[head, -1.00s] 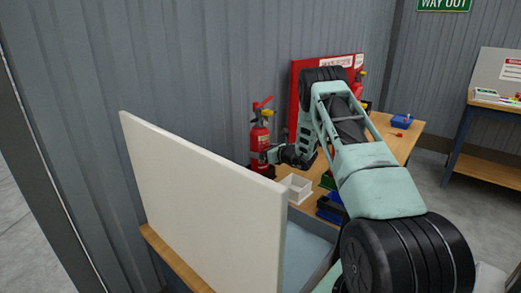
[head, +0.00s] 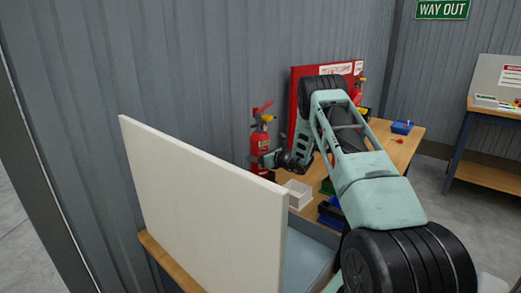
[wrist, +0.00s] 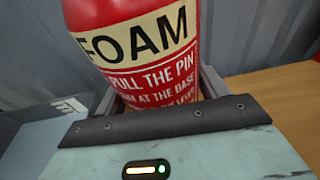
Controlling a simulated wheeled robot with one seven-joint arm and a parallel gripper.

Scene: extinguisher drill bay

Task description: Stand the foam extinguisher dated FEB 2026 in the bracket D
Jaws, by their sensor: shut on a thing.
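A red extinguisher (head: 260,146) with a yellow part near its top stands upright at the far left end of the table, near the wall. My gripper (head: 266,161) is shut around its body from the right. In the wrist view its label on the extinguisher (wrist: 150,50) reads FOAM and PULL THE PIN, and it sits between my two fingers. No date shows on it. A second red extinguisher (head: 359,90) is partly hidden at the red board (head: 296,95). I cannot make out a bracket or the letter D; my arm covers much of that area.
A large cream panel (head: 205,200) stands in front on the left. A white bin (head: 298,194), dark bins and a blue box (head: 402,128) sit on the wooden table (head: 398,146). The corrugated wall (head: 200,70) is close behind the held extinguisher.

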